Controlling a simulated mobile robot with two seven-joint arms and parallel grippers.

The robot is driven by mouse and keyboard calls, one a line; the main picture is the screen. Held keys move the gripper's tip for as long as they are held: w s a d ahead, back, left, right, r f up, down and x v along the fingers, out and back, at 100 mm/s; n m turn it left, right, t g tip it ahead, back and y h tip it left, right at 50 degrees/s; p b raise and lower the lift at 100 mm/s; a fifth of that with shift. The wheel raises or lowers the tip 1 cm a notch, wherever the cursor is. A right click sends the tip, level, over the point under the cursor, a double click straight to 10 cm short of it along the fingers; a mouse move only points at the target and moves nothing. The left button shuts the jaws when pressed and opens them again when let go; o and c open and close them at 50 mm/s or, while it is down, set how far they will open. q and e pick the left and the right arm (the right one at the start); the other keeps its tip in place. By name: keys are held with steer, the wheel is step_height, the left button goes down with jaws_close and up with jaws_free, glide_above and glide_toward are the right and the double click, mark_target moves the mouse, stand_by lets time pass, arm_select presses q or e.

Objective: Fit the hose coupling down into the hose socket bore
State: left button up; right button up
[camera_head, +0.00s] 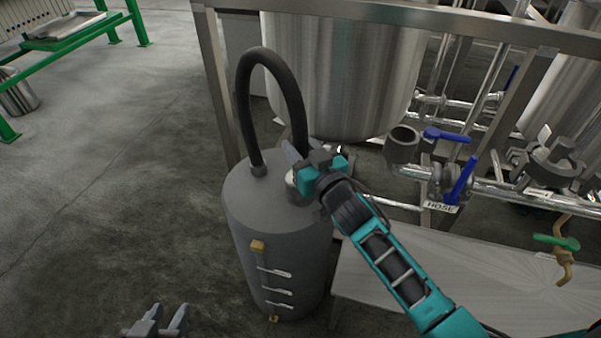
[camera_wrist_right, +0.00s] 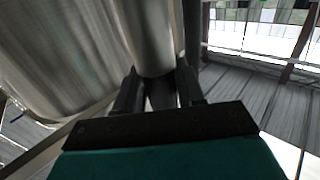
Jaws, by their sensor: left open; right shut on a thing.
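The black hose (camera_head: 272,62) arches up from the top of a grey drum and comes down into my right gripper (camera_head: 304,156). My right gripper is shut on the hose coupling at this end; a grey cylinder, the coupling (camera_wrist_right: 153,40), shows between its fingers in the right wrist view. A short silver cylinder (camera_head: 296,184) shows just under the gripper at the drum top; I cannot tell whether it belongs to the coupling. The hose socket (camera_head: 402,143) is a grey upturned elbow with a dark open bore, right of the gripper. My left gripper (camera_head: 160,325) is open and empty at the bottom edge.
The drum (camera_head: 280,235) stands below the right gripper. A steel tank (camera_head: 340,75) and frame are behind. Blue valve handles (camera_head: 446,135) rise close right of the socket, above a HOSE label (camera_head: 441,206). A metal bench (camera_head: 400,285) lies under my right arm.

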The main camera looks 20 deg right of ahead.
steer(key=c, duration=0.5)
arm_select(q)
steer(key=shift+d, duration=0.1)
arm_select(e)
jaws_close()
steer(key=shift+r, duration=0.15)
